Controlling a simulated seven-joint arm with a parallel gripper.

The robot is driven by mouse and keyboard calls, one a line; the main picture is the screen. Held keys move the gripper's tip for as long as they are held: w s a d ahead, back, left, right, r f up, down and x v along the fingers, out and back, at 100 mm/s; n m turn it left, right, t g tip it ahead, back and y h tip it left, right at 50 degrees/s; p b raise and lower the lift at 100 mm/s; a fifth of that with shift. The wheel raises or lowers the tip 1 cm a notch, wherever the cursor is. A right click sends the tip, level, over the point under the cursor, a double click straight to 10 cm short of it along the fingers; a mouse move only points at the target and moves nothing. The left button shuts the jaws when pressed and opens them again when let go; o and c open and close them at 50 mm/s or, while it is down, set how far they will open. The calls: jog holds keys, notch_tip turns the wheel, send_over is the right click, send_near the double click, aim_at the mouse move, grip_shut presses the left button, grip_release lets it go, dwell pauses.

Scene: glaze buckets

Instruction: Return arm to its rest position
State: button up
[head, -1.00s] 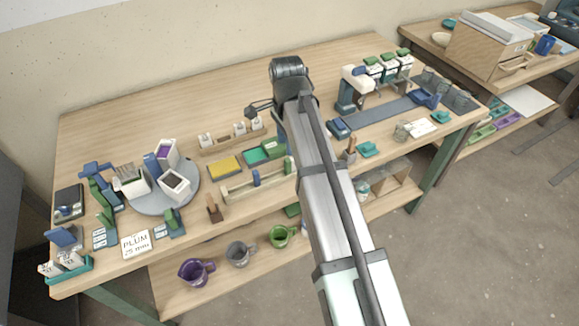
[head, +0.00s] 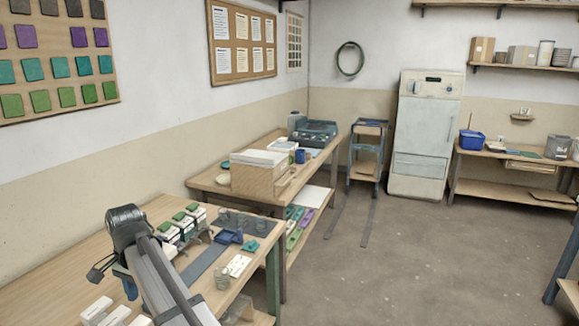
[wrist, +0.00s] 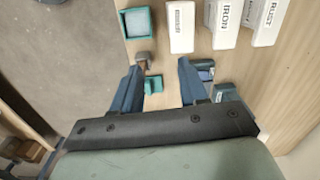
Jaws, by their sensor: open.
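My gripper (wrist: 157,72) is open in the wrist view, with two blue fingers apart and nothing held between them. Below and beyond the fingers is the wooden bench top. A small grey-brown object (wrist: 144,60) and a teal piece (wrist: 153,84) show in the gap, apparently on the bench below. In the head view my arm reaches up from the bottom left over the bench (head: 72,262).
White blocks (wrist: 227,22), some labelled IRON and RUST, stand close beyond the fingers. A teal tray (wrist: 137,24) is beside them. Green-topped containers (head: 184,218), a blue-grey mat (head: 204,262) and a blue tray (head: 228,237) are right of my arm. Open floor (head: 370,275) lies right.

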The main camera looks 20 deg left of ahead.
jog(key=w+d+f+h, duration=0.1)
jog(key=w+d+f, duration=1.5)
jog(key=f, duration=0.3)
jog(key=w+d+f+g, duration=0.2)
jog(key=d+f, duration=1.7)
jog(key=d, duration=0.4)
jog(key=s+d+f+g, duration=0.1)
jog(key=s+d+f, duration=0.45)
jog(key=d, duration=0.45)
jog(key=s+d+f+g, duration=0.1)
jog(key=s+d+f, duration=0.5)
jog(key=d, duration=0.5)
jog(key=s+d+f+g, duration=0.1)
jog(key=s+d+f, duration=0.2)
jog(key=s+d, duration=0.3)
jog(key=s+d+f+g, duration=0.1)
jog(key=s+d+f, duration=0.3)
jog(key=s, duration=0.8)
jog(key=shift+s+d+m+y, duration=0.2)
jog(key=shift+d+m+y, duration=0.2)
jog(key=shift+d, duration=0.75)
